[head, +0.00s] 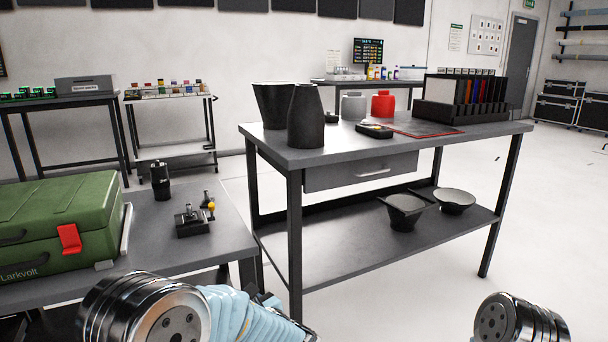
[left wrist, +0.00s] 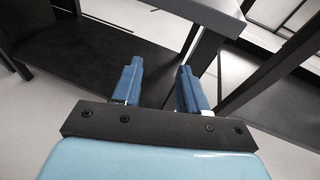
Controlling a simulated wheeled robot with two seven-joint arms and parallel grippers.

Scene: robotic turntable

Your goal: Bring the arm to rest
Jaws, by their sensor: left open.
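My left arm shows at the bottom of the head view as a chrome joint with a light blue link. In the left wrist view my left gripper (left wrist: 160,82) is open. Its two blue fingers stand apart with nothing between them. Beyond them are a dark shelf and a grey table edge. A chrome joint of my right arm shows at the bottom right of the head view, and my right gripper is out of view.
A grey workbench (head: 350,154) with vases, a red container (head: 383,104) and a rack stands ahead. A left table (head: 150,235) carries a green case (head: 58,228) and a small black device (head: 193,220). Open floor lies at right.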

